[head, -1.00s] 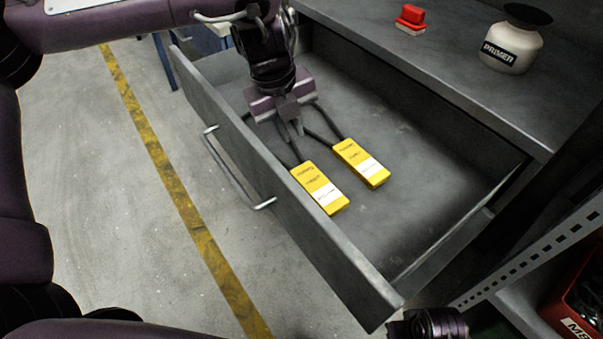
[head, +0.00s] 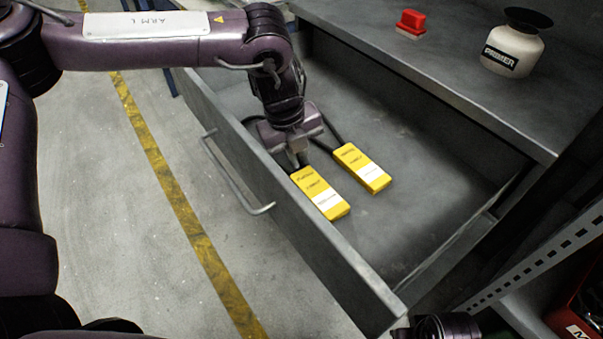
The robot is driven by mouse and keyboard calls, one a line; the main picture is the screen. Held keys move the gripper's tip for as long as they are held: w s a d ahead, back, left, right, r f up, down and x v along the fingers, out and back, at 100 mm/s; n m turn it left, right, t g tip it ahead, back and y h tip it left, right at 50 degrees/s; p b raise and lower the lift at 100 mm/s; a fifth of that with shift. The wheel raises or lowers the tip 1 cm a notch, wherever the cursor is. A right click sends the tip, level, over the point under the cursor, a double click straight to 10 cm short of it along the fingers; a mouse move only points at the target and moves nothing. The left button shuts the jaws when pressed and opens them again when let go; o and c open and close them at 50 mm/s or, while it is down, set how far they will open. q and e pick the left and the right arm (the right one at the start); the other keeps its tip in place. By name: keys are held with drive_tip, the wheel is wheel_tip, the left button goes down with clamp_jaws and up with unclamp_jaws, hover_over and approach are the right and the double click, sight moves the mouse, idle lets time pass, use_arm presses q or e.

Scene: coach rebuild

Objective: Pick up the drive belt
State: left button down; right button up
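Two black belts, each with a yellow and white sleeve, lie in the open grey drawer (head: 400,215). The nearer belt's sleeve (head: 320,192) is at the left, and the other belt's sleeve (head: 362,167) is just behind it to the right. My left gripper (head: 300,160) points down into the drawer, at the upper end of the nearer sleeve, over the black loop part. Its body hides much of both loops. The fingertips are small and dark, so I cannot tell whether they are closed on the belt. My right gripper's fingers do not show.
The drawer front with its handle (head: 236,178) stands to the left of the belts. A perforated metal upright (head: 545,258) and a red box (head: 580,318) are at lower right.

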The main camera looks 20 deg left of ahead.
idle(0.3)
